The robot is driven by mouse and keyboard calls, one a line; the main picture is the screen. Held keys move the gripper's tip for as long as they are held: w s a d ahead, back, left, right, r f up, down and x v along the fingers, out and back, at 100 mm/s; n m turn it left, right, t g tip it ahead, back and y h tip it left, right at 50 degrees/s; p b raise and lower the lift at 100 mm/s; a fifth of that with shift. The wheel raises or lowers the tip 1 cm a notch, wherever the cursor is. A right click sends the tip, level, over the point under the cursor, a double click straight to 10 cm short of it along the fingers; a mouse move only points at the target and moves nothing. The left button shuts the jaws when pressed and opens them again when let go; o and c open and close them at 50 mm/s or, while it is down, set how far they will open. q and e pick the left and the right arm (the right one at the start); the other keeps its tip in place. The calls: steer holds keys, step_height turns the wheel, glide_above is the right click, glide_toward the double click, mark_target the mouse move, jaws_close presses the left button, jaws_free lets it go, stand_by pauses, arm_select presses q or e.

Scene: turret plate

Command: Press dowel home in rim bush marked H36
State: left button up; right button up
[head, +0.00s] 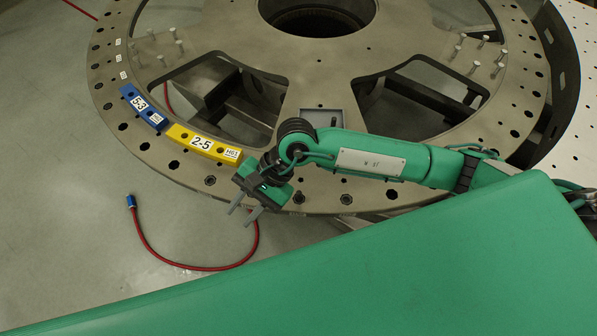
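The turret plate (400,34) is a large grey ring with spokes. Its wide rim holds a row of dark holes and bushes, such as one near rim bush (346,199). No H36 mark can be read, so I cannot tell which bush it is. My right gripper (240,217) is over the near rim edge, its two grey fingers apart, with nothing seen between them. Several pale upright pins stand on the plate at left (175,36) and right (475,66); I cannot tell whether any is the dowel. My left gripper is not in view.
A blue block (141,112) marked 5-3 and a yellow block (184,134) marked 2-5 lie along the left rim. A small grey tray (336,118) sits on the near spoke. A red hose (190,266) lies on the floor. Large openings separate the spokes.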

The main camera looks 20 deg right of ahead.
steer(key=w+d+f+n+t+h, duration=0.25)
steer(key=w+d+f+h, duration=0.2)
steer(key=d, duration=0.35)
steer(key=n+h, duration=0.1)
steer(key=h, duration=0.3)
glide_above(299, 192)
steer(key=shift+f, duration=0.1)
steer(key=shift+f+b, duration=0.35)
steer(key=shift+f, duration=0.75)
step_height(299, 192, down, 6)
steer(key=b, duration=0.4)
steer(key=shift+r, duration=0.1)
steer(key=shift+r, duration=0.1)
jaws_close()
